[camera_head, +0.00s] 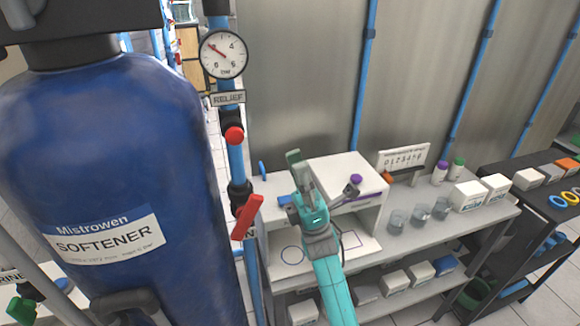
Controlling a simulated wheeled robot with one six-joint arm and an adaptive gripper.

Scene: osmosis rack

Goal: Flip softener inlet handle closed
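The large blue softener tank (110,160) with its "SOFTENER" label fills the left side. A blue vertical pipe runs just right of it. A black valve on this pipe (240,196) carries a red lever handle (246,217), which hangs steeply, slightly diagonal to the pipe. A label behind it is mostly covered; only its last letters show. My gripper (325,178) is to the right of the red handle, apart from it in the picture, with its fingers spread and nothing visible between them. Its depth relative to the handle is hard to tell.
Above on the same pipe are a round gauge (223,54), a "RELIEF" label (228,98) and a red knob (234,135). A bench (410,232) with beakers, bottles and white boxes stands behind my arm. A dark shelf (520,205) is at right.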

